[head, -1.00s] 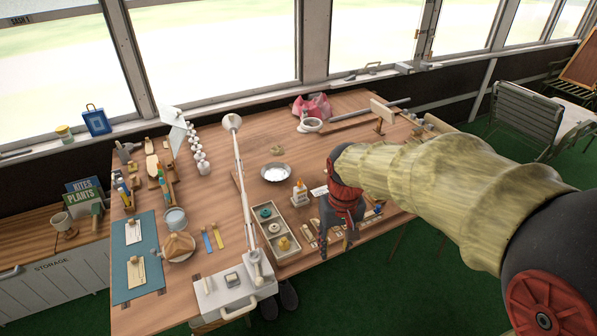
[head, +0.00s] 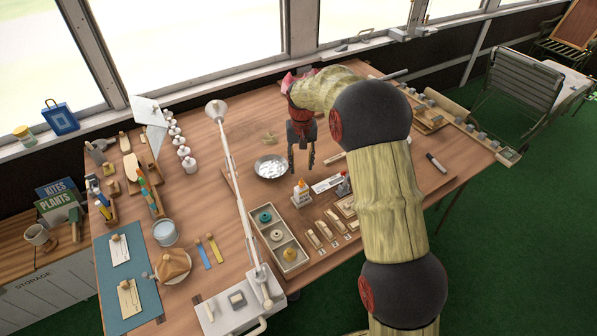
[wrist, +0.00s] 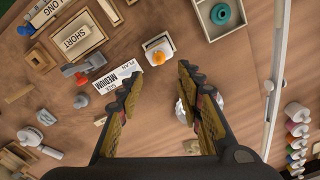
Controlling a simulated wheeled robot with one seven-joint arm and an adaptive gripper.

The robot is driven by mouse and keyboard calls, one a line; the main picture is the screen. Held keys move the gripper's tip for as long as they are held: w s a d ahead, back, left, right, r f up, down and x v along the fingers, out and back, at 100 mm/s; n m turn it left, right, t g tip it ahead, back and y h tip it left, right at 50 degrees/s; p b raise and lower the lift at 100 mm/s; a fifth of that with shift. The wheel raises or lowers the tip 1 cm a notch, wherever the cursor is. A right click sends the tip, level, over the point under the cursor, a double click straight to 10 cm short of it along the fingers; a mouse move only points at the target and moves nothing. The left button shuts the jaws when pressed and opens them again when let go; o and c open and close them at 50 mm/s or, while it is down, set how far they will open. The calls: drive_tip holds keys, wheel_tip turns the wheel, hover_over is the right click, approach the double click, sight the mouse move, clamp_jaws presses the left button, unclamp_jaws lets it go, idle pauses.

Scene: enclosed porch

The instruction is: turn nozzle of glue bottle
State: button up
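The glue bottle (head: 301,193) is small and white with an orange nozzle. It stands upright on the wooden table (head: 215,190), just right of the divided tray. In the wrist view its orange nozzle (wrist: 158,58) is seen from above, beyond and between the fingertips. My gripper (head: 301,170) points down above the table, behind the bottle in the head view. Its two fingers are spread apart with nothing between them, and they do not touch the bottle.
A divided wooden tray (head: 262,237) with round pieces stands left of the bottle. A silver bowl (head: 270,167) is behind it. A white lamp arm (head: 237,180) rises left of the tray.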

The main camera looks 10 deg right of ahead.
sight(302, 182)
drive_tip(key=shift+s+f, duration=0.3)
drive_tip(key=shift+f, duration=0.25)
wheel_tip(302, 182, down, 7)
drive_tip(key=shift+r+b, duration=0.1)
drive_tip(key=shift+b, duration=0.75)
drive_tip(key=c, duration=0.3)
clamp_jaws()
